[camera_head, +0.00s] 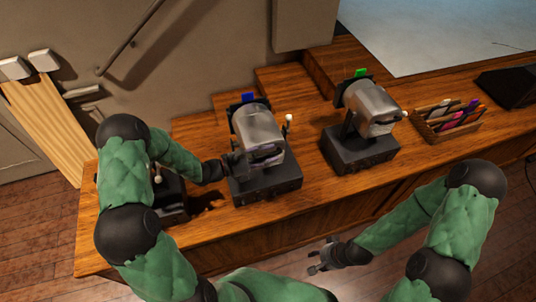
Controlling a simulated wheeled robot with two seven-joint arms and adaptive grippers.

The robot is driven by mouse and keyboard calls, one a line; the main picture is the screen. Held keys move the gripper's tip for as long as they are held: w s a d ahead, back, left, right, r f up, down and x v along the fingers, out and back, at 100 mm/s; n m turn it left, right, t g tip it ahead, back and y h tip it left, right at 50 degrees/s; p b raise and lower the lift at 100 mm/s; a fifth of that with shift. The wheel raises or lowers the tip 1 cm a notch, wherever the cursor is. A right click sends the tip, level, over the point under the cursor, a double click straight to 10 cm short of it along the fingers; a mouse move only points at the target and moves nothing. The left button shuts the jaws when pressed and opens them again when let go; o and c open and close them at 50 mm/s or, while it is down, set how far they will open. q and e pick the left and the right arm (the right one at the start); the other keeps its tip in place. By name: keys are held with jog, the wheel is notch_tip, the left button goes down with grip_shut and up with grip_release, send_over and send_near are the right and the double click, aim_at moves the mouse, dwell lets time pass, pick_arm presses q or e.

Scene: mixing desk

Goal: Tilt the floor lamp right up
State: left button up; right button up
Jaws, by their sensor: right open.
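Two silver lamp heads sit on black box bases on the wooden desk. The right lamp (372,108) has a green tab on top and a small pale knob at its right side. The middle lamp (256,127) has a blue tab and a pale knob. A third black base (170,197) at the left is mostly hidden by my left arm. My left gripper (237,164) is at the left side of the middle lamp; whether it touches is unclear, and its fingers blend into the dark lamp parts. My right gripper (318,262) is open and empty, low in front of the desk.
The wooden desk (285,218) has raised steps behind the lamps. A wooden rack (447,124) with colored cards stands right of the right lamp, and a dark box (508,86) lies at the far right. Floor shows in front of the desk.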

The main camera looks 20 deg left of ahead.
pick_arm(q)
grip_shut()
jog(key=shift+f, duration=0.15)
notch_tip(320, 180, down, 10)
jog(key=m+b, duration=0.7)
jog(key=b, duration=0.4)
jog(key=shift+s+d+f+m+b, duration=0.15)
jog(key=shift+s+f+m+b, duration=0.15)
jog(key=shift+b, duration=0.1)
dwell(0.6)
